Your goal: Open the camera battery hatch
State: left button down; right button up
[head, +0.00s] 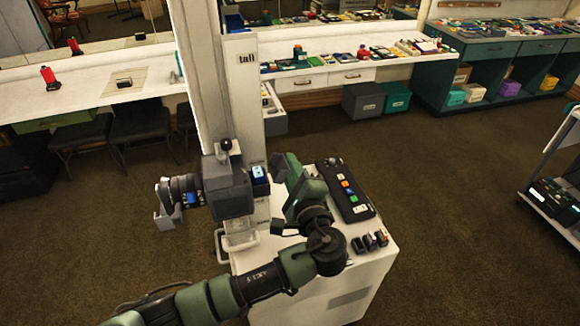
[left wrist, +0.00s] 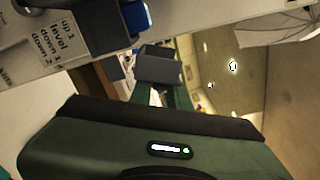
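The dark grey camera (head: 228,188) is mounted by the white column, with its lens (head: 180,192) to the left and a lit blue screen (head: 260,172) at its right side. I cannot make out its battery hatch. My left gripper (head: 279,167) is just right of the screen, above the white cabinet; I cannot tell whether it touches the camera. In the left wrist view, the green gripper body fills the bottom, and a dark grey block (left wrist: 158,66) shows beyond it. The finger spacing is unclear. My right gripper is not in view.
The white cabinet (head: 350,296) carries a black panel (head: 345,190) with coloured buttons and several small dark blocks (head: 370,241). A sign reading "tall" (head: 246,59) is on the column. Counters line the back. Carpet to the right is clear up to a trolley (head: 550,195).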

pick_arm(q)
jog(key=shift+f+b, duration=0.1)
jog(key=shift+b, duration=0.3)
jog(key=n+b, duration=0.1)
jog(key=b, duration=0.1)
jog(key=r+n+b, duration=0.1)
jog(key=n, duration=0.1)
jog(key=shift+s+a+b, duration=0.1)
jog(key=shift+a+b, duration=0.1)
jog(key=shift+b, duration=0.15)
jog(key=shift+a+r+n+b, duration=0.15)
jog(key=shift+r+n+b, duration=0.25)
jog(key=shift+n, duration=0.4)
jog(key=shift+r, duration=0.1)
